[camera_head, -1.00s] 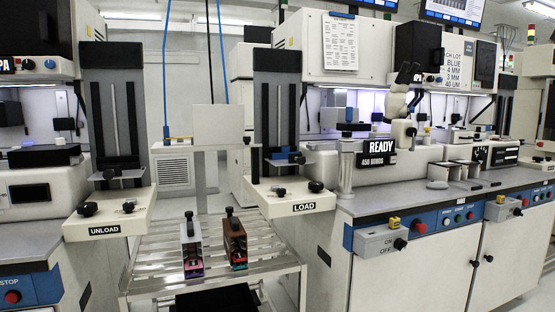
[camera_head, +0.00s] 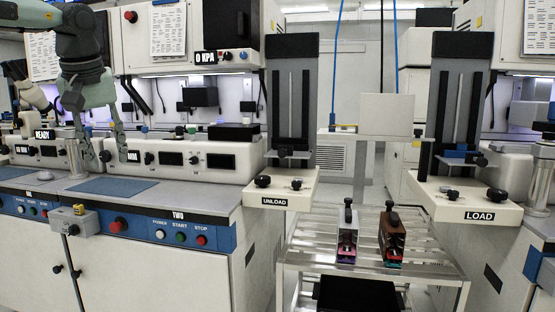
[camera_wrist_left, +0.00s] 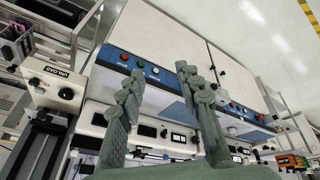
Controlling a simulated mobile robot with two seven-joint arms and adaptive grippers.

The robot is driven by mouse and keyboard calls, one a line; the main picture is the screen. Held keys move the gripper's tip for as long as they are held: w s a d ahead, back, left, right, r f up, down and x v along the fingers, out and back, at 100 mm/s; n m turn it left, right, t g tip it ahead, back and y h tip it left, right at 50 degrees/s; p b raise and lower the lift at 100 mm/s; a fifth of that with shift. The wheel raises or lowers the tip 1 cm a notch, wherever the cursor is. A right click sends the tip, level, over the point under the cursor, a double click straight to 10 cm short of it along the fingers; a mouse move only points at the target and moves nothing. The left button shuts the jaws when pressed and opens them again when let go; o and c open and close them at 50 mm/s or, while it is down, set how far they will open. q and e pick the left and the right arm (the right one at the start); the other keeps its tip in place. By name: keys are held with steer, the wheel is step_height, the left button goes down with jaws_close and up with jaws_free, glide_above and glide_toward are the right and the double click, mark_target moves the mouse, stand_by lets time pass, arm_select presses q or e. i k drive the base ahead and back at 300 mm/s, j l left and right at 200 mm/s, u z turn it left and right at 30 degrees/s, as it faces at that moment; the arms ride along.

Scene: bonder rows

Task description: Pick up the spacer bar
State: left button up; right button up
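I cannot pick out a spacer bar with certainty in either view. My left gripper (camera_head: 108,158) hangs at the upper left in the head view, its fingers pointing down in front of the bonder row marked TWO. In the wrist view my left gripper (camera_wrist_left: 160,72) shows two grey-green fingers spread apart with nothing between them. Its fingers hide part of the bench behind. My right gripper is in neither view.
A slatted cart (camera_head: 375,254) holds a grey handled magazine (camera_head: 347,236) and a brown handled magazine (camera_head: 393,238). The UNLOAD shelf (camera_head: 290,190) and LOAD shelf (camera_head: 460,198) flank it. Blue mats (camera_head: 120,186) lie on the left bench. An angled control box (camera_head: 75,220) juts from its front.

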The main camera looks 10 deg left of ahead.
mark_target(462, 148)
steer(key=i+l+z, duration=0.45)
steer(key=z, duration=0.3)
steer(key=i+l+z, duration=0.1)
steer(key=i+z, duration=0.45)
steer(key=i, duration=1.2)
